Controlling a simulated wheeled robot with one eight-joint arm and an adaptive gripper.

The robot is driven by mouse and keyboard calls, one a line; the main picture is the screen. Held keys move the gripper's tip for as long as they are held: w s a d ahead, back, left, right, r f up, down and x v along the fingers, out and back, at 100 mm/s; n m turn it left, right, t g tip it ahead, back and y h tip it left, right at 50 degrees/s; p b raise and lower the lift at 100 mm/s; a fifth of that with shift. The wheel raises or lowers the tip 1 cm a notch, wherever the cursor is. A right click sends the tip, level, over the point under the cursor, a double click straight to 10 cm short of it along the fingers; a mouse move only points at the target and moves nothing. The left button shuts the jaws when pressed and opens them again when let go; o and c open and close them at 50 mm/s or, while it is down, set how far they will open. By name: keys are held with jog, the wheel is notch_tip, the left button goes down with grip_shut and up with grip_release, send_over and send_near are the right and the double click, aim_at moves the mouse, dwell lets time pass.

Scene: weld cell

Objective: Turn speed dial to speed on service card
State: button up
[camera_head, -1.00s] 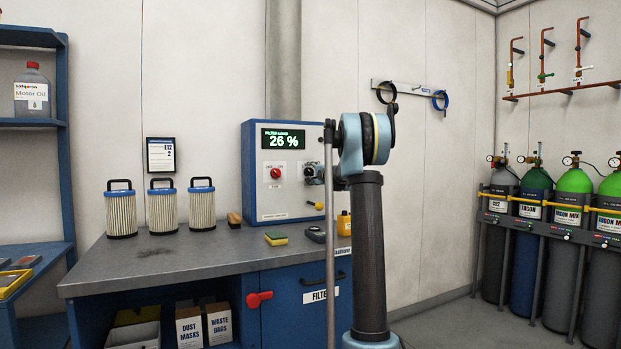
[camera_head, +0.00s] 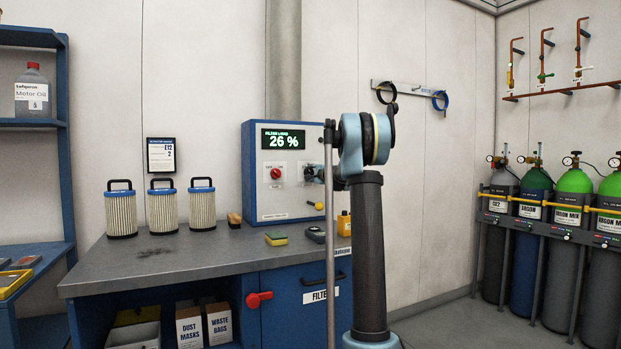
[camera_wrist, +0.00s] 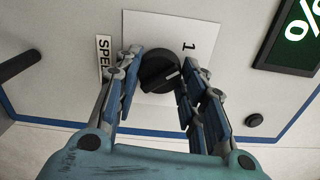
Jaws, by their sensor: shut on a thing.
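The speed dial (camera_wrist: 158,72) is a round black knob with a pale pointer line on a white plate, in the wrist view. A digit 1 shows on the plate beside it, and a label reading "SPE..." is partly hidden. My gripper (camera_wrist: 160,82) is shut on the dial, with one finger on each side. In the head view my gripper (camera_head: 312,174) is at the control box (camera_head: 262,207), and my arm hides much of the dial. The service card (camera_head: 161,155) hangs on the wall in a black frame; it seems to read "E12" and "2".
The box's display (camera_head: 283,139) reads 26 %. A red knob (camera_head: 276,173) is left of the dial, and a yellow knob (camera_head: 319,205) is below.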

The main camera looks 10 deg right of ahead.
jog(key=m, duration=0.3)
jog(key=shift+f+m, duration=0.1)
jog(key=shift+m, duration=2.2)
jog(key=o, duration=1.1)
jog(key=shift+a, duration=0.1)
jog(key=v, duration=1.2)
